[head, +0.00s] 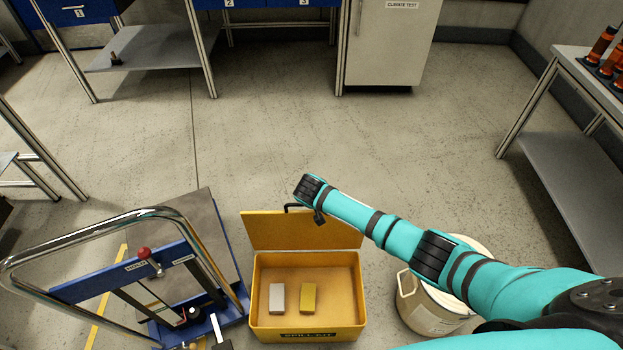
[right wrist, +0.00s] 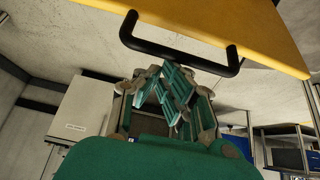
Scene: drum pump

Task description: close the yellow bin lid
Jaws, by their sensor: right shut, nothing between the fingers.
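The yellow bin (head: 258,300) stands open on the floor in the head view, with a dark label on its front. Its yellow lid (head: 270,232) is swung up and back at the rear edge, and also shows at the top of the right wrist view (right wrist: 230,22). A black bar handle (right wrist: 180,60) is fixed to the lid. My right gripper (right wrist: 178,92) is shut and empty, close to the handle; contact cannot be told. In the head view my right arm reaches over the lid's right part, and the fingers are mostly hidden. My left gripper is not in view.
A white block (head: 277,298) and a yellow block (head: 308,298) lie inside the bin. A blue trolley (head: 190,255) with a chrome handle stands close on the left. A pale bucket (head: 425,308) stands on the right. Floor behind the lid is clear.

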